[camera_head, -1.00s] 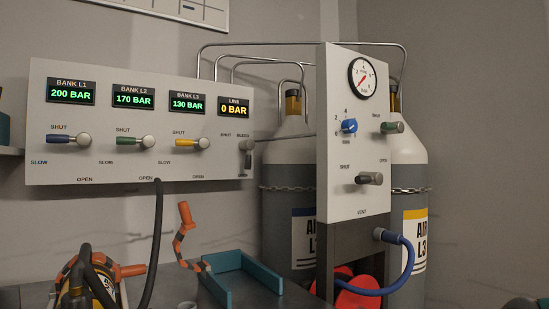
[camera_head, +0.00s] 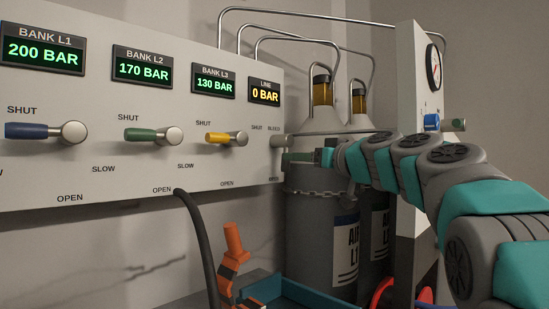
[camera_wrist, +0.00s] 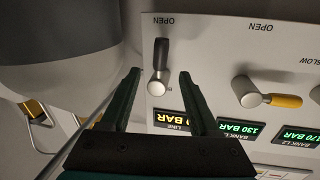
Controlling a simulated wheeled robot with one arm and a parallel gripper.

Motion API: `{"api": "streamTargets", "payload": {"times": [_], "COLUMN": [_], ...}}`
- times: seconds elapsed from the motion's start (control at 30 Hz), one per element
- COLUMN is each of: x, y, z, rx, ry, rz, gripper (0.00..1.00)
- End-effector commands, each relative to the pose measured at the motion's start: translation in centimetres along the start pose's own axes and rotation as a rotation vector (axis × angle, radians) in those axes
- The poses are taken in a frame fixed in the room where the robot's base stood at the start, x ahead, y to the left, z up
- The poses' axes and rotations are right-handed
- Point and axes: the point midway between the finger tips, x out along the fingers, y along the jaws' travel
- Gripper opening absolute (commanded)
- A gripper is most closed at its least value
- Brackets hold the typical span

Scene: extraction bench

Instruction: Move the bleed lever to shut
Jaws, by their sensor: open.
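My gripper (camera_head: 298,157) is open beside the lever. In the wrist view my gripper (camera_wrist: 159,77) has one dark green finger on each side of the lever. I cannot tell whether either finger touches it.
The yellow bank L3 lever (camera_head: 227,138) is left of the bleed lever, with the green lever (camera_head: 154,135) farther left. Gas cylinders (camera_head: 320,225) with a chain stand behind my arm. A white gauge panel (camera_head: 408,100) is at right. A black hose (camera_head: 199,235) hangs below the panel.

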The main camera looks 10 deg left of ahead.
Motion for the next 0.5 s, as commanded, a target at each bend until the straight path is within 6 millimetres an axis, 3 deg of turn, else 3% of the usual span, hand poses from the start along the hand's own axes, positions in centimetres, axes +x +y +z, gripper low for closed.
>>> {"api": "streamTargets", "payload": {"times": [0.3,0.5], "x": [4.9,6.5], "y": [0.1,0.0], "z": [0.1,0.0], "rx": [0.003,0.001], "ry": [-0.006,-0.003], "rz": [0.003,0.0], "gripper": [0.62,0.62]}}
